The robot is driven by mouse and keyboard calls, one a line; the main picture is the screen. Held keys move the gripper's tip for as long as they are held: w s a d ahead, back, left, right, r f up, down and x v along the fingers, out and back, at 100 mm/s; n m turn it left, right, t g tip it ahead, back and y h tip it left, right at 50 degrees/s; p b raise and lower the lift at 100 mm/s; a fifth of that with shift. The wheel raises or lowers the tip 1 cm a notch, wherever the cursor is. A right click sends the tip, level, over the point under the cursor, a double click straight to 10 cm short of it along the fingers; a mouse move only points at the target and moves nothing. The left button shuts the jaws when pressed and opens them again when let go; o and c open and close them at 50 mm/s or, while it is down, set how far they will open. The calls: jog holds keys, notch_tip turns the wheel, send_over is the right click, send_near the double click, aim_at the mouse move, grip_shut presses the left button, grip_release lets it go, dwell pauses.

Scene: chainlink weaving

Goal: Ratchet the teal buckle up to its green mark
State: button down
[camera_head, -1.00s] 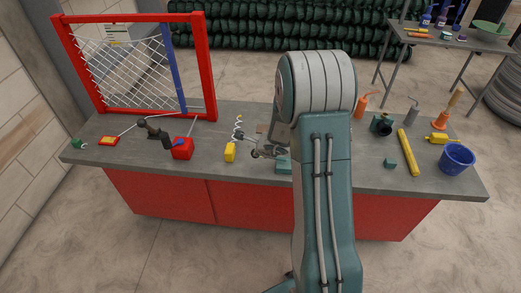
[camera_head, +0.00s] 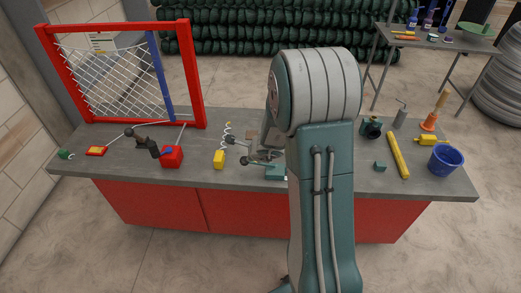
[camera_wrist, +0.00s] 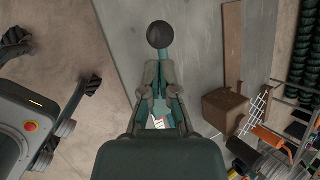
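The teal buckle (camera_head: 275,173) sits on the front part of the grey bench, left of my arm. Round-knobbed rods stand out to its left. In the wrist view a dark ball knob (camera_wrist: 160,35) on a teal handle lies just beyond my gripper's fingertips. My gripper (camera_wrist: 160,72) has its fingers close together on either side of this handle and looks shut on it. A small white piece with red (camera_wrist: 160,122) shows between the finger bases. My gripper is small and partly hidden behind my arm in the head view. No green mark can be made out.
A red frame with white mesh and a blue bar (camera_head: 162,77) stands at the bench's back left. A yellow bar (camera_head: 398,155) and blue bucket (camera_head: 446,160) are at right.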

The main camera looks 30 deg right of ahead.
jog(key=v, duration=0.9)
jog(key=shift+s+r, duration=0.2)
jog(key=shift+r, duration=0.05)
